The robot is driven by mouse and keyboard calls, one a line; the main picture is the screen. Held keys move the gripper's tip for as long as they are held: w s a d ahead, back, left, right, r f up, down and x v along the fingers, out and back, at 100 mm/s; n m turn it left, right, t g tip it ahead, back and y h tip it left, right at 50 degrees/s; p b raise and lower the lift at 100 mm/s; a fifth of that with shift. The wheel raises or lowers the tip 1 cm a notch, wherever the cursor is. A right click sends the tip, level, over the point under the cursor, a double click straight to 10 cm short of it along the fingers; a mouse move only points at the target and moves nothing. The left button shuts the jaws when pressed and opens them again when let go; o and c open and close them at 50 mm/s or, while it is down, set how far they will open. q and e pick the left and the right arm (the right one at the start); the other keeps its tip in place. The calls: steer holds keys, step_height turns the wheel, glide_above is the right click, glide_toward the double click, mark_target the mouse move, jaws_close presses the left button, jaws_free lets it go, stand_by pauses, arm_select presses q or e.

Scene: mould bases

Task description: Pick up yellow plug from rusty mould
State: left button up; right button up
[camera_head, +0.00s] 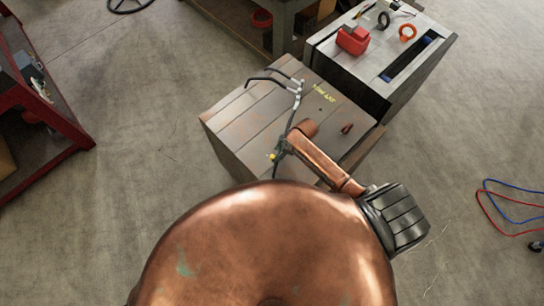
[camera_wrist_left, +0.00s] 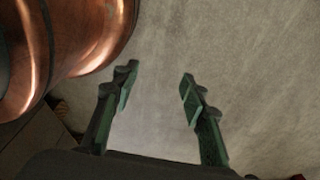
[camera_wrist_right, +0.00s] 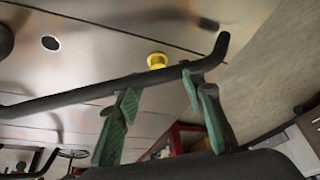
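The rusty mould (camera_head: 255,115) is a grey-brown block with rust streaks, in the middle of the head view. The yellow plug (camera_head: 272,157) shows as a small yellow spot by its near edge. In the right wrist view the yellow plug (camera_wrist_right: 157,61) sits on the metal face, beyond the fingertips. My right gripper (camera_wrist_right: 160,90) is open, with nothing between its fingers that I can confirm. A dark hose (camera_wrist_right: 80,98) crosses in front of the fingertips; I cannot tell whether they touch. My left gripper (camera_wrist_left: 155,85) is open and empty, with bare floor behind it.
Black hoses (camera_head: 268,82) rise from the mould's top. A second mould block (camera_head: 345,72) with a red part (camera_head: 353,40) and an orange ring (camera_head: 407,32) stands behind right. A red shelf (camera_head: 45,110) is at left. Red and blue cables (camera_head: 510,200) lie on the floor at right.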

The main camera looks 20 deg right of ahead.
mark_target(273, 156)
steer(key=x, duration=0.3)
steer(key=shift+w+d+r, duration=0.1)
steer(key=shift+w, duration=0.05)
steer(key=shift+a+f, duration=0.2)
steer(key=shift+f, duration=0.45)
steer(key=shift+w, duration=0.1)
arm_select(q)
steer(key=shift+w+r, duration=0.25)
steer(key=shift+w, duration=0.3)
arm_select(e)
steer(key=c, duration=0.9)
